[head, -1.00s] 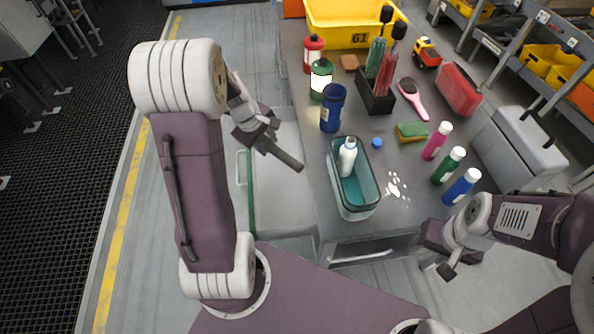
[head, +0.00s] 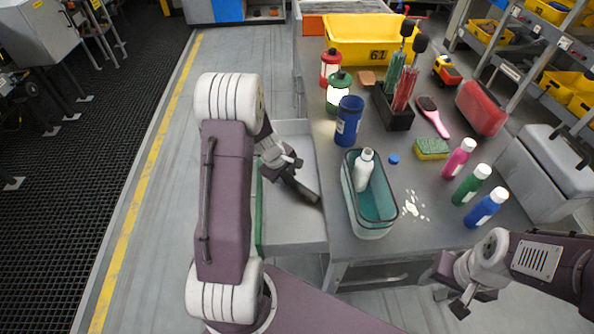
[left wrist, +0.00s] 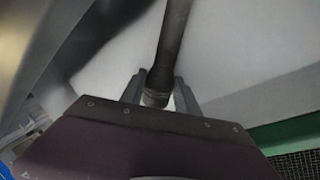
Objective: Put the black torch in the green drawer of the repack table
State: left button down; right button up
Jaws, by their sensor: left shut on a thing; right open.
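In the head view my left gripper (head: 287,172) is over the open drawer at the left side of the table, shut on the black torch (head: 306,192). The torch sticks out towards the lower right, and I cannot tell whether it touches the drawer. In the left wrist view the torch (left wrist: 173,45) stands between the two fingers (left wrist: 160,92). The drawer (head: 290,232) has a pale inside and a green front (head: 259,215); the green front also shows in the left wrist view (left wrist: 285,134). My right gripper (head: 462,296) is open and empty in front of the table, at the lower right.
The grey tabletop (head: 345,180) holds a teal glass container (head: 372,213) with a white bottle in it, a blue canister (head: 348,122), a yellow bin (head: 370,45) and several bottles. White spots (head: 413,208) lie beside the glass container. A grey box (head: 545,170) stands at the right.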

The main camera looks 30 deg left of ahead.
aim_at(300, 176)
pick_arm(q)
jog(key=shift+w+d+r, duration=0.1)
jog(key=shift+w+d, duration=0.15)
jog(key=shift+w, duration=0.55)
jog(key=w+p, duration=0.2)
jog(key=shift+w+d+r, duration=0.2)
jog(key=shift+w+d, duration=0.1)
jog(key=shift+d, duration=0.05)
jog(key=shift+b+x, duration=0.35)
jog(key=shift+x, duration=0.45)
jog(key=shift+w+f, duration=0.1)
jog(key=shift+f, duration=0.2)
jog(key=c, duration=1.2)
grip_release()
jog(key=shift+o, duration=0.2)
jog(key=shift+r, duration=0.1)
